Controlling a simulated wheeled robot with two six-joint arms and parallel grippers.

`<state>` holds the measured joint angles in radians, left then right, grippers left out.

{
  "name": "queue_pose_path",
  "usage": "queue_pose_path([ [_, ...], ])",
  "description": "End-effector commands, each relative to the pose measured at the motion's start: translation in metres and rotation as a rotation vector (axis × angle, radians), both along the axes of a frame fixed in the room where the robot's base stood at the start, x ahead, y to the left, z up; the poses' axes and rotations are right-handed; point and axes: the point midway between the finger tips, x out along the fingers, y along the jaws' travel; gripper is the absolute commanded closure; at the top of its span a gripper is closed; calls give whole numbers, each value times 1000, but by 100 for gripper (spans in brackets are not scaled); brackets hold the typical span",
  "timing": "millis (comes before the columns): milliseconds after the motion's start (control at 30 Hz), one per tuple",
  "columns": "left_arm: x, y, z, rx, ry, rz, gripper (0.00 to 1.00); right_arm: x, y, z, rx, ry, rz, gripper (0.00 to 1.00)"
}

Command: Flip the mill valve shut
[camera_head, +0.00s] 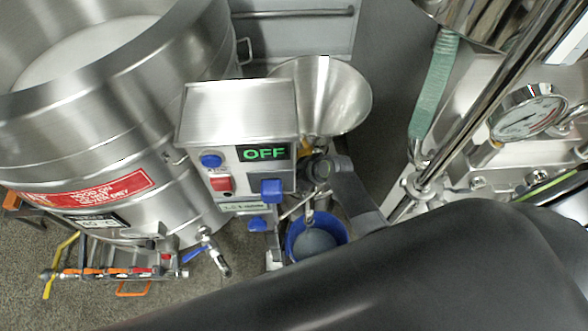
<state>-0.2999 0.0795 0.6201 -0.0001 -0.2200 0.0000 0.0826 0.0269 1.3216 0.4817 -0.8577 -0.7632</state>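The colloid mill shows as a steel control box (238,115) with a lit OFF display (264,153) and a steel funnel hopper (345,95) behind it. Below it, thin metal pipework (309,207) hangs over a blue bucket (300,246). I cannot clearly make out the mill valve's handle or its position; blue parts (258,224) show under the box. My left gripper is not in view.
A large steel kettle (110,110) with a red label stands close on the left. Its blue-handled outlet valve (200,250) sticks out low. A pressure gauge (528,113) and steel pipes are on the right. My large black arm link covers the bottom.

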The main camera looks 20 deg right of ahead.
Motion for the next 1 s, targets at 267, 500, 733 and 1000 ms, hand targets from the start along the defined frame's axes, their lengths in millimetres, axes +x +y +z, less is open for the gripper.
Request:
queue_pose_path([
  [267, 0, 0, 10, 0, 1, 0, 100, -12, -11, 0, -2, 4, -1, 100],
  [500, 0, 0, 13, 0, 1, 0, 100, -17, -18, -1, -2, 5, -1, 100],
  [733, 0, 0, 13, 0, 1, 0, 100, -18, -21, -1, -2, 4, -1, 100],
  [1000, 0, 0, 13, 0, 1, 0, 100, -18, -21, -1, -2, 3, 0, 100],
])
